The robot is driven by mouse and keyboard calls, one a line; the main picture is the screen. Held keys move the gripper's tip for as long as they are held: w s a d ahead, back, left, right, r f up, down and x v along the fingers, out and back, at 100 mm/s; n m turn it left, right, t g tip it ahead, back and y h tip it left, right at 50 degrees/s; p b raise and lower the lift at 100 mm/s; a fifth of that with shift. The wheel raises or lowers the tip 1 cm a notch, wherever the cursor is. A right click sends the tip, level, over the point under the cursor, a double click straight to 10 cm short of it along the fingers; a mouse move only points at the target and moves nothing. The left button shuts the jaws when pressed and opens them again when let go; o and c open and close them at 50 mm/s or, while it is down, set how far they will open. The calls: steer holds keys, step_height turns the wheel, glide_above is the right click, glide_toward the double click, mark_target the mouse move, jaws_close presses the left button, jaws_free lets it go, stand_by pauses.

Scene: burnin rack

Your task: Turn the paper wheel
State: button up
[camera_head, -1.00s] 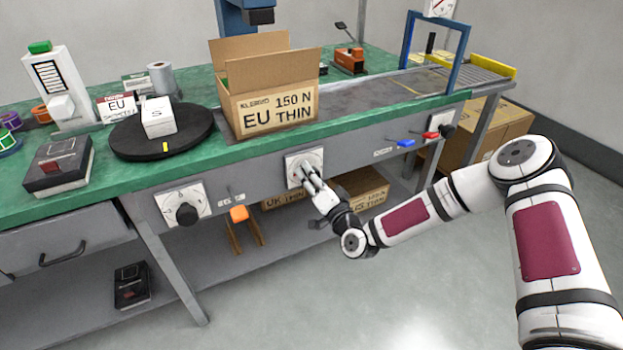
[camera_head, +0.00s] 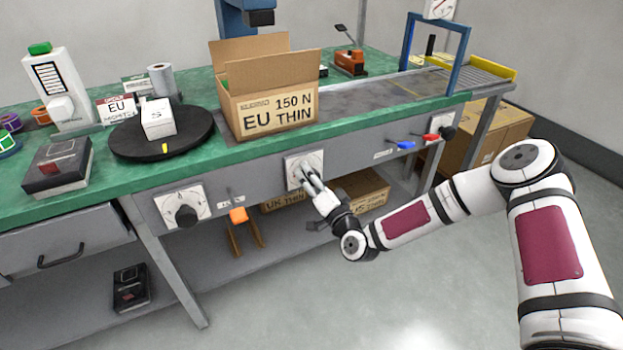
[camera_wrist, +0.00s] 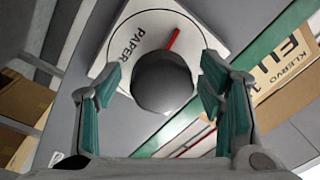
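The paper wheel (camera_head: 294,166) is a white dial plate on the grey front panel of the bench. In the wrist view, the wheel (camera_wrist: 140,45) carries the word PAPER and a red pointer mark, with a round dark grey knob (camera_wrist: 162,82) at its centre. My gripper (camera_head: 309,180) is at the wheel and hides part of it in the head view. In the wrist view, the teal-padded fingers of my gripper (camera_wrist: 160,92) stand on either side of the knob, with narrow gaps showing. The gripper looks open.
Another dial (camera_head: 185,205) with a black knob is on the panel to the left. An open carton (camera_head: 270,100) stands on the bench above the wheel. An orange-ended lever (camera_head: 239,215) hangs below the panel. Boxes (camera_head: 365,190) lie on the lower shelf behind my gripper.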

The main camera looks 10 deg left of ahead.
steer(key=v, duration=1.2)
stand_by(0.4)
